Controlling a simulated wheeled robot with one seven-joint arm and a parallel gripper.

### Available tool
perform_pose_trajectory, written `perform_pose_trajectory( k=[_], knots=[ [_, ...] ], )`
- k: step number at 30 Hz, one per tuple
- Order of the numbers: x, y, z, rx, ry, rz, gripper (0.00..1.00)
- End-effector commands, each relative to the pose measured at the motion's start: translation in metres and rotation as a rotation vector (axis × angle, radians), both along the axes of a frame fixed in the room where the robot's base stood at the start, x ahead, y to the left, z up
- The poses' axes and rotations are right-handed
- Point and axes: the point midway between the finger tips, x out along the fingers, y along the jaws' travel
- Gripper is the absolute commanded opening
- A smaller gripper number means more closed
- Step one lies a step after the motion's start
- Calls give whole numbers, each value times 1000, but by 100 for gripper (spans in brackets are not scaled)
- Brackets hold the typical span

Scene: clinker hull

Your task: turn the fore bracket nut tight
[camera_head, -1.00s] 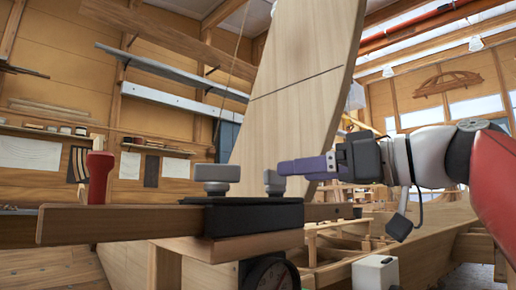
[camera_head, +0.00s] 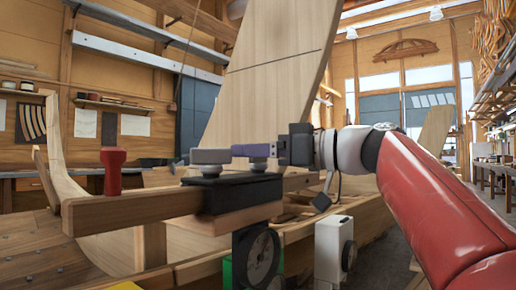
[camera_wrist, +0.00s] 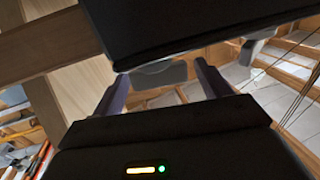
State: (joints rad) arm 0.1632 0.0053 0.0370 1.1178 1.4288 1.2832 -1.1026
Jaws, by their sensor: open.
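A black bracket block (camera_head: 232,192) sits on a wooden beam (camera_head: 130,208). I cannot tell by looks which is the fore one. My gripper (camera_head: 241,150), with purple fingers, comes in level from the right. Its fingers pass over the right nut, partly hiding it, and their tips end close to the left nut. In the wrist view my gripper (camera_wrist: 160,70) is open, with a grey nut (camera_wrist: 160,76) showing between the fingers. Contact cannot be told.
A tall wooden plank (camera_head: 275,75) rises behind the bracket. A round dial (camera_head: 262,257) and a white box (camera_head: 333,248) are below. Open floor lies at the right.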

Motion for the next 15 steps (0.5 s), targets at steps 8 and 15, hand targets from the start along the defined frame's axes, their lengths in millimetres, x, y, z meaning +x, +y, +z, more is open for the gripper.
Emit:
perform_pose_trajectory(
  k=[8, 15],
  knots=[
    [1, 2, 0, -1, 0, 0, 75],
    [1, 2, 0, 0, 0, 0, 44]
  ],
)
